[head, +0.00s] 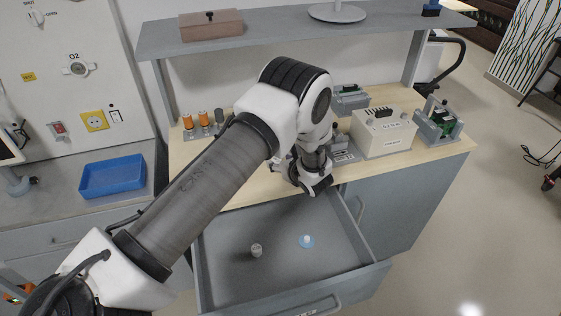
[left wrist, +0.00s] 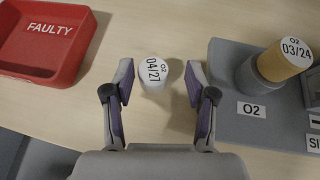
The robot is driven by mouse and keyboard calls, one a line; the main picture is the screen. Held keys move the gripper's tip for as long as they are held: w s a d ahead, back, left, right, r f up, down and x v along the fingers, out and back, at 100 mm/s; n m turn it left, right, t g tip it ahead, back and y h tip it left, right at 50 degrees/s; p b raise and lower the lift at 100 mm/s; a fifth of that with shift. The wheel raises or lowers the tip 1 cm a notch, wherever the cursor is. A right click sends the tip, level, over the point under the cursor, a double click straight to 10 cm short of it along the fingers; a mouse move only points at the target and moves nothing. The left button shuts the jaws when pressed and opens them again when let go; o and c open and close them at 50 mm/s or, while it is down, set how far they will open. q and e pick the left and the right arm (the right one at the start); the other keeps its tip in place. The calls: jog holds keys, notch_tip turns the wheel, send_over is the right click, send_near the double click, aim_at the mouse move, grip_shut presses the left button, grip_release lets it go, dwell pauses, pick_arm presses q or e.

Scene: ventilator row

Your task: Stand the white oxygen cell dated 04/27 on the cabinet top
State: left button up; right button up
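The white oxygen cell (left wrist: 152,72) dated 04/27 stands upright on the pale wooden cabinet top (left wrist: 160,120), its label facing up in the left wrist view. My left gripper (left wrist: 159,80) is open, with one finger on each side of the cell and a visible gap on both sides. In the head view my left gripper (head: 314,182) is low over the cabinet top, above the back of the open drawer; the arm hides the cell there. My right gripper is not in view.
A red FAULTY tray (left wrist: 42,40) lies left of the cell. A grey O2 block (left wrist: 228,75) with an orange cell (left wrist: 284,60) dated 03/24 stands right. A shelf (head: 280,32) overhangs.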

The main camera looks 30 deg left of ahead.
pick_arm(q)
jog(key=shift+r, duration=0.2)
jog(key=shift+s+r, duration=0.15)
jog(key=b+v, duration=0.2)
jog(key=v, duration=0.9)
jog(key=shift+s+d, duration=0.2)
jog(key=shift+d, duration=0.05)
jog(key=shift+r, duration=0.1)
